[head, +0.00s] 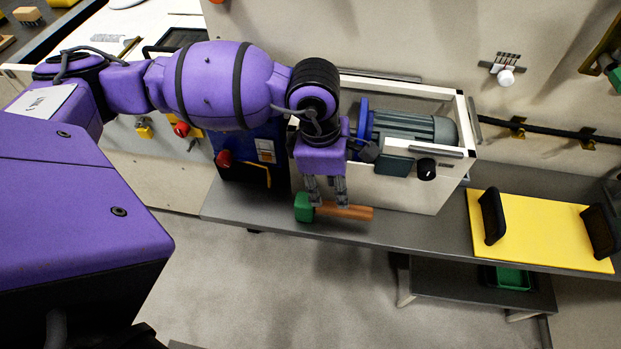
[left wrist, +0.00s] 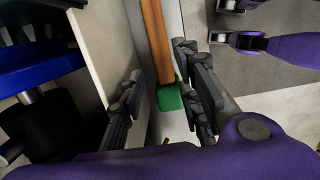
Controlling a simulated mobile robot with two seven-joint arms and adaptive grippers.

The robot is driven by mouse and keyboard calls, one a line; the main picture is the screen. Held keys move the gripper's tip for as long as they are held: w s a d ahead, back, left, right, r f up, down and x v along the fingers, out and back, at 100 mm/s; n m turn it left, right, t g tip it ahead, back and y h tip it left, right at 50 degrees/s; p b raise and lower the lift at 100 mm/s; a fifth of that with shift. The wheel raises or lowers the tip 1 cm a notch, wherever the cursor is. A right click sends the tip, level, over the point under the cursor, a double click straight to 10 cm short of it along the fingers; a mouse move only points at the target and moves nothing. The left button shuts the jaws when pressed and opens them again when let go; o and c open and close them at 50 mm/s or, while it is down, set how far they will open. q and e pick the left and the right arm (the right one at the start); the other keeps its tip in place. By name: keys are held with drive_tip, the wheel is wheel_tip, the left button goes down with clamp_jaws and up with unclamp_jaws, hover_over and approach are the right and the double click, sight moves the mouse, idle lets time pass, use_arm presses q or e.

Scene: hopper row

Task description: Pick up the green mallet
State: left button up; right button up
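The green mallet lies on the grey shelf (head: 400,232), its green head (head: 304,207) at left and its brown handle (head: 345,212) pointing right. My left gripper (head: 326,200) points down at the mallet, by the place where head and handle meet. In the left wrist view the two fingers (left wrist: 160,105) stand wide apart. The mallet's green head (left wrist: 170,98) and handle (left wrist: 153,40) show between them, closer to the right finger, with a clear gap to the left finger. My right gripper is not in view.
A pale open-topped box (head: 410,190) with a grey motor (head: 415,130) stands just behind the mallet. A blue unit (head: 245,165) stands to the left. A yellow board (head: 540,228) with black handles lies to the right. A green bin (head: 512,278) sits on a lower shelf.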

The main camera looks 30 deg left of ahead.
sight(334, 206)
use_arm(q)
drive_tip(key=f, duration=0.2)
drive_tip(key=shift+s+d+f, duration=0.1)
drive_tip(key=shift+d+f, duration=0.2)
drive_tip(key=f, duration=0.5)
drive_tip(key=shift+d, duration=0.35)
drive_tip(key=shift+r, duration=0.1)
clamp_jaws()
